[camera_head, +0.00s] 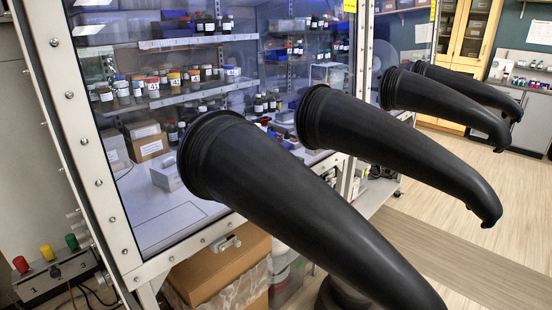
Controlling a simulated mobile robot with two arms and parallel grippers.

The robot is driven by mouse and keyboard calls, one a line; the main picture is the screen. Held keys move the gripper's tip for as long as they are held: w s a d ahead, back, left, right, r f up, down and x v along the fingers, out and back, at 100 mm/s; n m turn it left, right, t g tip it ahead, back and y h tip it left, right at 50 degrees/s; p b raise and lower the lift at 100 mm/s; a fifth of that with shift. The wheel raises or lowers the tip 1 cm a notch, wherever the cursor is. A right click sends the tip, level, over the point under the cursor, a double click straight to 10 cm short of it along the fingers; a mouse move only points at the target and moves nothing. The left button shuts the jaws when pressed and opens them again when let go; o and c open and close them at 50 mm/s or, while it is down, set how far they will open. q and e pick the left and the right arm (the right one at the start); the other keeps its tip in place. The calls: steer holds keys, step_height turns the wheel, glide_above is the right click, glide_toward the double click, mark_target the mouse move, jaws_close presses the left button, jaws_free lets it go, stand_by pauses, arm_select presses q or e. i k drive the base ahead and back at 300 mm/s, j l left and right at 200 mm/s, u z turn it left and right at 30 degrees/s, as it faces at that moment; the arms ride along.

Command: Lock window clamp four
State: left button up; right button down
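The glovebox window (172,212) is a clear pane in a pale metal frame (98,183) with bolts along its edge. A small whitish fitting with a handle-like part (227,243) sits on the lower frame, left of the nearest glove. It may be a window clamp, but I see no number on it, and I cannot tell whether it is locked. No other clamp can be made out; the gloves cover part of the lower frame. Neither of my grippers is in view.
Long black gloves stick out from the ports: the nearest (290,205), a second (400,150) and more beyond. Cardboard boxes (220,270) stand below the frame. A box with red, yellow and green knobs (50,270) is at lower left. Wooden floor (500,205) at right is clear.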

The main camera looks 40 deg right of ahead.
mark_target(326, 178)
steer(key=z, duration=1.75)
